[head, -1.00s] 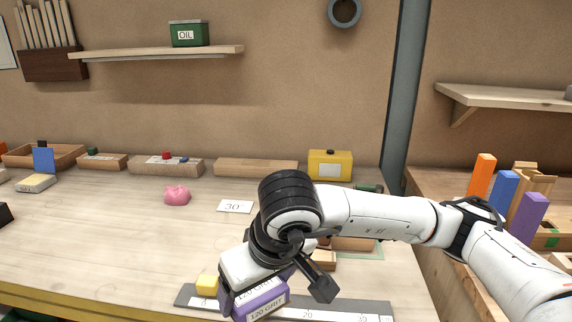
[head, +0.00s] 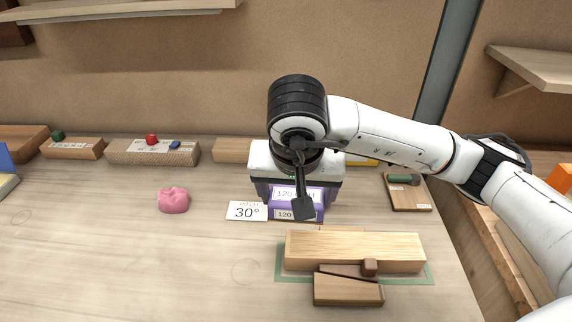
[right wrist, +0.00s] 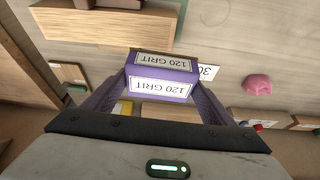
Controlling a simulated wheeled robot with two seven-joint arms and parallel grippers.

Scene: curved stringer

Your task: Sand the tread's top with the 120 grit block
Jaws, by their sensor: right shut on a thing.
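My right gripper (head: 296,205) is shut on the purple 120 grit block (head: 284,204). It holds the block behind the tread, next to the pitch card. In the right wrist view the block (right wrist: 160,76) sits between the two fingers, its "120 GRIT" labels upside down. The tread (head: 355,249) is a pale wooden piece lying inside a green outline on the bench; its top is bare. It also shows in the right wrist view (right wrist: 105,25). A brown wedge and a smaller wooden block (head: 348,290) are at its front. My left gripper is not in view.
A white pitch card (head: 246,211) marked 30° and a pink lump (head: 173,200) lie to the left. Wooden trays (head: 153,154) line the back of the bench. A small board (head: 408,193) with a green item is at right. The front left bench is clear.

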